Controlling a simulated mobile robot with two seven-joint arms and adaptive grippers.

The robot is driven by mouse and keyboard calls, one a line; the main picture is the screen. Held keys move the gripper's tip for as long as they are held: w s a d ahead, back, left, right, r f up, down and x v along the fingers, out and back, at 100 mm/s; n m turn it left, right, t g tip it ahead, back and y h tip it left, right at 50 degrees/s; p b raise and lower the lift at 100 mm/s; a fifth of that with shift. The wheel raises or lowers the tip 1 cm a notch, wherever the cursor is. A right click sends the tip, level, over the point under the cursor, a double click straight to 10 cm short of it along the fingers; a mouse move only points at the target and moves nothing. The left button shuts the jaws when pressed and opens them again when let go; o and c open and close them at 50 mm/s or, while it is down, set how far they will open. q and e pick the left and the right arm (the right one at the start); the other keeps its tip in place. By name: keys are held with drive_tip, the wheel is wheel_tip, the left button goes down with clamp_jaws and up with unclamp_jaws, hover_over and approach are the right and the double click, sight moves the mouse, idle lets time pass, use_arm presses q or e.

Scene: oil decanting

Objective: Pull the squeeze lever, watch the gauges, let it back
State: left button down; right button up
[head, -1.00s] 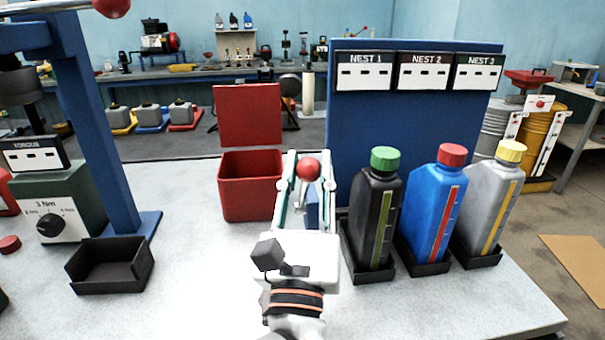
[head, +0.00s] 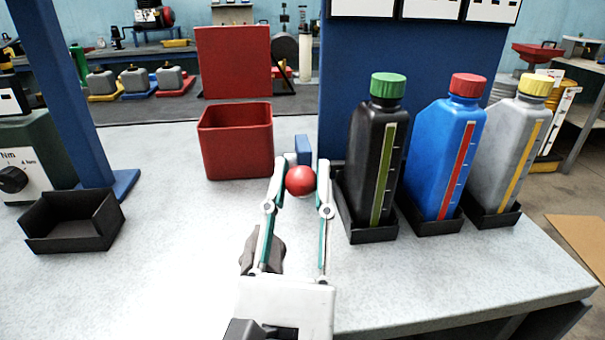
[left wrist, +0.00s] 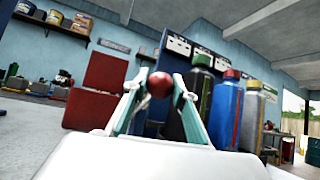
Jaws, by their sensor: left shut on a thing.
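My left gripper (head: 300,178) is shut on a red ball knob (head: 300,181), which sits between its two fingertips. The knob also shows between the fingers in the left wrist view (left wrist: 160,84). A small blue block-like part (head: 303,149) shows just behind the knob; the lever's shaft is hidden. The gauges are not clearly in view; the nest panels (head: 432,9) at the top right are cut off by the frame edge. They show small and dark in the left wrist view (left wrist: 180,46). My right gripper is not in view.
A black bottle (head: 372,150), a blue bottle (head: 441,160) and a grey bottle (head: 511,150) stand in black holders close right of the gripper. A red bin (head: 236,150) stands behind left. A black tray (head: 70,222) sits left.

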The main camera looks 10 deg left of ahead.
use_arm(q)
drive_tip(key=shift+f, duration=0.35)
drive_tip(key=c, duration=1.6)
unclamp_jaws()
drive_tip(key=shift+c, duration=0.2)
drive_tip(key=shift+r, duration=0.1)
drive_tip(key=v, duration=0.7)
drive_tip(key=shift+d+f, duration=0.1)
drive_tip(key=shift+f, duration=0.6)
drive_tip(key=shift+s+r, duration=0.2)
drive_tip(key=shift+s, duration=0.2)
